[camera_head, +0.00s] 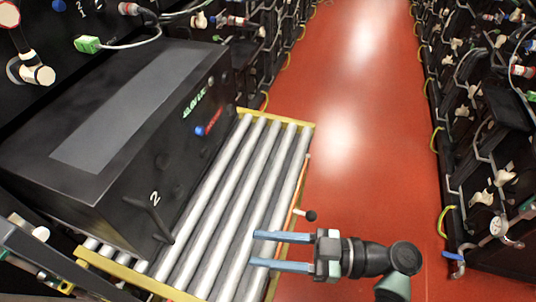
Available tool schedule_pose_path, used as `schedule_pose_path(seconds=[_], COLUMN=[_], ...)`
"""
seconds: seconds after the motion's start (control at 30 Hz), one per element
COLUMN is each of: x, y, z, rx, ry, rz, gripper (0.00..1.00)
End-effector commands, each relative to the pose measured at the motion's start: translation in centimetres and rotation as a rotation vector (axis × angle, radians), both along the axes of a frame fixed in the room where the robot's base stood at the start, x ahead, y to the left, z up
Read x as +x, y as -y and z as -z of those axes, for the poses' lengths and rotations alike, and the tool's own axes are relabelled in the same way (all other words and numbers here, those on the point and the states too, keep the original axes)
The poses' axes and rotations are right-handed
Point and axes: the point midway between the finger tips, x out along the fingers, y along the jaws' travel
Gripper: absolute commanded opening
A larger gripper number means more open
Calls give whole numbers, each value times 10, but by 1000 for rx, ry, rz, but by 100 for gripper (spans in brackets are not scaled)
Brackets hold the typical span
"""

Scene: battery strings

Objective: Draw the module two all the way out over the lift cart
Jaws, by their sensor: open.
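The module two (165,130) is a large black box with a grey strip on top and a white "2" on its front. It sits at the left, its front part over the rollers of the lift cart (215,217). Its rear end is hidden in the rack. A black bar handle (150,218) is on the front face below the number. My gripper (255,250) is open, its two blue fingers pointing left over the right side of the cart. It is empty and apart from the module and its handle.
A green connector (88,44) on a cable hangs above the module. The red aisle floor (355,130) is clear; another rack (480,130) lines the right.

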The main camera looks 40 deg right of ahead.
Motion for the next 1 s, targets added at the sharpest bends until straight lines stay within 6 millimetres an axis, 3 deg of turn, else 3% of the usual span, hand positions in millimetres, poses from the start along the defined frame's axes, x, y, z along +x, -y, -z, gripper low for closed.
schedule_pose_path(seconds=[0.33,0.6,1.0], x=[4,43,74], y=[-1,-28,-62], z=[4,13,1], rx=[-3,-11,1], ry=[-1,-6,-3], rz=[0,1,-2], gripper=[45,45,45])
